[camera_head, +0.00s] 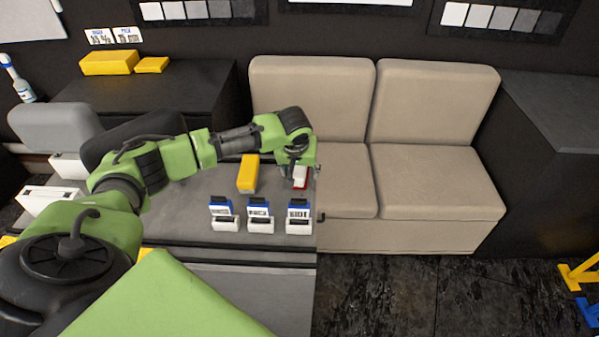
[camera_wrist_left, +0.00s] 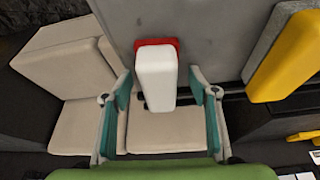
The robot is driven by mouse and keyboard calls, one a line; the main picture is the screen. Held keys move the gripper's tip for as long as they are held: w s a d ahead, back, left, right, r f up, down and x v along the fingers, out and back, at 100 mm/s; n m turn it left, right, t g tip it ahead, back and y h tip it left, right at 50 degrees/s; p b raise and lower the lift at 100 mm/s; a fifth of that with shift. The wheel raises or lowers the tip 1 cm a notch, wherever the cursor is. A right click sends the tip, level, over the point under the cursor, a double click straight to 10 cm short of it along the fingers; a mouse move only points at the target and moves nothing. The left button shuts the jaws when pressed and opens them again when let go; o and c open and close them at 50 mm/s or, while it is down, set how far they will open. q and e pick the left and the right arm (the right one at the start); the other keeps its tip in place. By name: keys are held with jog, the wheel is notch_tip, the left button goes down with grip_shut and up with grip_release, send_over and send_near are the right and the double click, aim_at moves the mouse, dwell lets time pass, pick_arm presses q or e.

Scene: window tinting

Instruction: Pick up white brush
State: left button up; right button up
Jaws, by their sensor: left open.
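The white brush, a white block with a red edge, lies at the right end of the grey table in the head view (camera_head: 300,172). It also shows in the left wrist view (camera_wrist_left: 155,75), standing between my finger tips. My left gripper (camera_head: 299,180) is directly over and around the brush in the head view. In the left wrist view my left gripper (camera_wrist_left: 160,97) is open, with one teal finger on each side of the brush and gaps on both sides. Whether it touches the brush cannot be told. My right gripper is out of view.
A yellow block (camera_head: 248,172) stands left of the brush; it also shows in the left wrist view (camera_wrist_left: 286,55). A beige sofa (camera_head: 437,175) is to the right of the table.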

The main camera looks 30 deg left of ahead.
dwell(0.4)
pick_arm(q)
jog(key=c, duration=1.2)
jog(key=shift+r+b, duration=0.2)
jog(key=shift+b, duration=0.3)
notch_tip(320, 180, up, 3)
jog(key=shift+w+r+b, duration=0.1)
jog(key=shift+b, duration=0.5)
jog(key=s+a+r+b, duration=0.1)
jog(key=s+a+r, duration=0.1)
jog(key=s+r, duration=0.1)
jog(key=s+a+r+b, duration=0.1)
jog(key=s+a+r, duration=0.1)
jog(key=s, duration=0.3)
jog(key=s+a+r+b, duration=0.1)
jog(key=s+a+r, duration=0.2)
jog(key=s+r, duration=0.1)
jog(key=shift+s+r, duration=0.15)
jog(key=shift+r, duration=0.25)
